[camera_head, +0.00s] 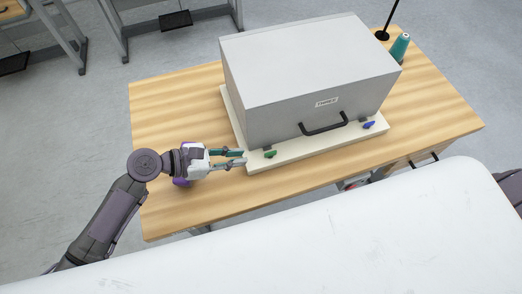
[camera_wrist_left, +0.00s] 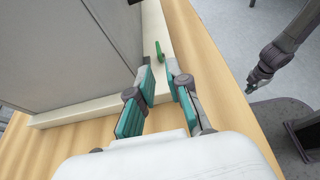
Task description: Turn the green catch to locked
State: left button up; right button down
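The green catch (camera_head: 270,154) sits on the pale base plate (camera_head: 310,150), near the front left corner of the grey hood (camera_head: 310,70). It is a small lever; in the left wrist view the green catch (camera_wrist_left: 159,50) stands just beyond my fingertips. My left gripper (camera_head: 243,158) points right at the catch from the left, just short of it. In the left wrist view the left gripper (camera_wrist_left: 161,72) is open, with an empty gap between its teal fingers.
A blue catch (camera_head: 369,125) is at the plate's right front. A black handle (camera_head: 325,126) projects from the hood's front, between the catches. A teal bottle-like object (camera_head: 399,46) stands behind right. The wooden table (camera_head: 165,110) is clear at left.

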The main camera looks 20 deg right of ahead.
aim_at(261, 159)
pick_arm(q)
jog(key=x, duration=0.7)
jog(key=shift+w+d+f, duration=0.1)
jog(key=shift+d+f, duration=0.1)
grip_shut()
